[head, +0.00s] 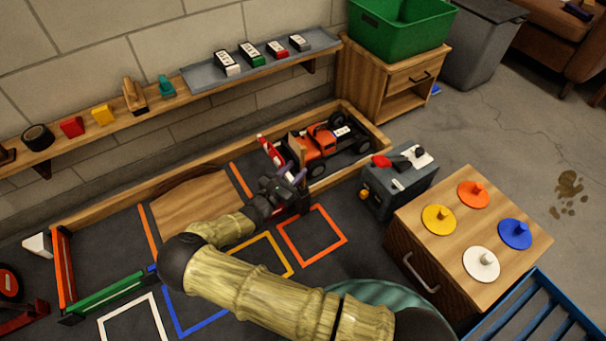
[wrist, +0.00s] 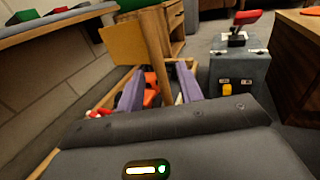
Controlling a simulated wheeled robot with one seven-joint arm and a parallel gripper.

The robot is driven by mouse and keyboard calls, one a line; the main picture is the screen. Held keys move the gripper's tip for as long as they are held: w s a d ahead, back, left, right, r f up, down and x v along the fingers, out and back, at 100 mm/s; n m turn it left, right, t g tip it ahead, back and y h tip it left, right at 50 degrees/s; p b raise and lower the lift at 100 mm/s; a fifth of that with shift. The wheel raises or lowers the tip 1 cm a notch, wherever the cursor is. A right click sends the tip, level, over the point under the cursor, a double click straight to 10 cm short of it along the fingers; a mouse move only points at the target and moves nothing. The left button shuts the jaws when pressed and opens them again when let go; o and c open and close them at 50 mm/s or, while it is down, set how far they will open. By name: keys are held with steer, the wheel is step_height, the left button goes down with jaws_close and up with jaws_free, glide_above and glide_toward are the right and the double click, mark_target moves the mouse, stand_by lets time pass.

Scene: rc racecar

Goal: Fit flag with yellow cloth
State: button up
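The flag shows in the wrist view as a wooden pole (wrist: 155,45) with a yellow cloth (wrist: 119,42) on its left side. The pole stands between the purple fingers of my gripper (wrist: 161,84), which appears shut on it. The pole's lower end is hidden by my gripper. In the head view my gripper (head: 300,182) is low beside the orange racecar (head: 313,146), at its near left. I cannot make out the flag clearly there. The car sits in the wooden-framed bay, and part of it shows between the fingers in the wrist view.
A red-and-white post (head: 271,152) stands close left of the car. A cabinet (head: 415,235) with coloured discs is at the right. A wall shelf (head: 150,107) runs behind the bay.

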mark_target(303, 160)
steer(key=shift+w+d+f+b, duration=0.1)
steer(key=shift+w+d+b, duration=0.25)
steer(key=shift+w+b, duration=0.35)
steer(key=b+x, duration=0.1)
steer(key=x, duration=0.1)
steer(key=b+x, duration=0.1)
steer(key=shift+w+d+r+b, duration=0.15)
steer(key=shift+w+r+b, duration=0.1)
steer(key=shift+r+b, duration=0.1)
steer(key=shift+c, duration=0.3)
jaws_close()
